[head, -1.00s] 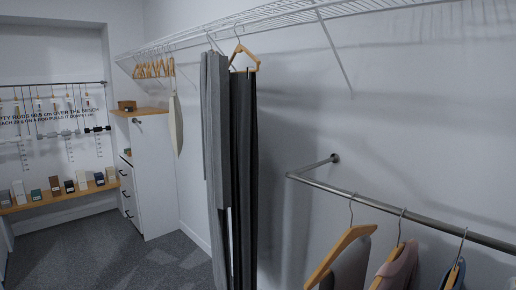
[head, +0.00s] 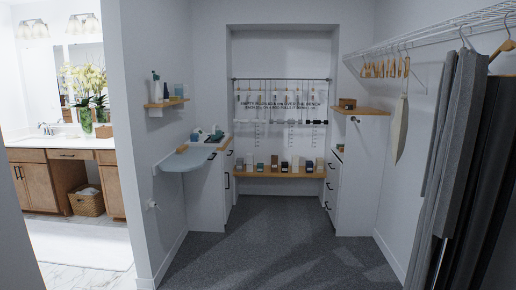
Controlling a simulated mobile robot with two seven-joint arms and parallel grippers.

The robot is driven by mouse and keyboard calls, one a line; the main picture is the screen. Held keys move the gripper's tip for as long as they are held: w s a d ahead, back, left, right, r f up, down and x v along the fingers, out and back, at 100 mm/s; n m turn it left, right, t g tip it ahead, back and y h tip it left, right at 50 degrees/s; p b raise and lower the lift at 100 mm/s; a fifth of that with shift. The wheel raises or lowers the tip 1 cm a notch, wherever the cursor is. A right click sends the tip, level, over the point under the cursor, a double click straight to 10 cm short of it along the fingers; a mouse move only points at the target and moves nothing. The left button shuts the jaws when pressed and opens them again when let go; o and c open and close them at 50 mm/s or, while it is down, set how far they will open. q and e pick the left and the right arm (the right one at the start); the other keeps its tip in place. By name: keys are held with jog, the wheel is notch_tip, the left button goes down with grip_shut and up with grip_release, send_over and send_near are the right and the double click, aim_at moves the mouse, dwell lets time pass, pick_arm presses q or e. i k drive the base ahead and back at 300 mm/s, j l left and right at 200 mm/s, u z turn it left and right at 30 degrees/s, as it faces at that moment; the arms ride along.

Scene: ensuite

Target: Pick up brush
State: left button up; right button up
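No brush can be made out for sure. A small tan wooden item (head: 182,149), which may be a brush, lies at the front left of the rounded grey counter (head: 178,162) in the head view. It is too small to tell. Several small white and dark items (head: 208,136) stand behind it on the same counter. Neither of my grippers is in view.
A shelf (head: 166,103) with bottles juts from the wall above the counter. A bench (head: 270,174) with boxes spans the back alcove. Trousers (head: 455,150) hang at the right. Carpet (head: 275,240) is clear in the middle. A bathroom vanity (head: 65,180) shows at the left.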

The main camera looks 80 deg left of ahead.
aim_at(183, 149)
jog(key=u, duration=3.2)
jog(key=i+l+z, duration=0.2)
jog(key=i+z, duration=0.15)
jog(key=i, duration=0.3)
jog(key=i+l+z, duration=0.1)
jog(key=i+z, duration=0.25)
jog(key=i, duration=2.45)
jog(key=i+u, duration=0.25)
jog(key=i, duration=0.15)
jog(key=i+l+u, duration=0.2)
jog(key=i, duration=0.15)
jog(key=i+l+u, duration=0.25)
jog(key=i, duration=0.15)
jog(key=i+l+u, duration=0.2)
jog(key=i+u, duration=0.15)
jog(key=u, duration=0.15)
jog(key=i+l+u, duration=0.3)
jog(key=u, duration=0.15)
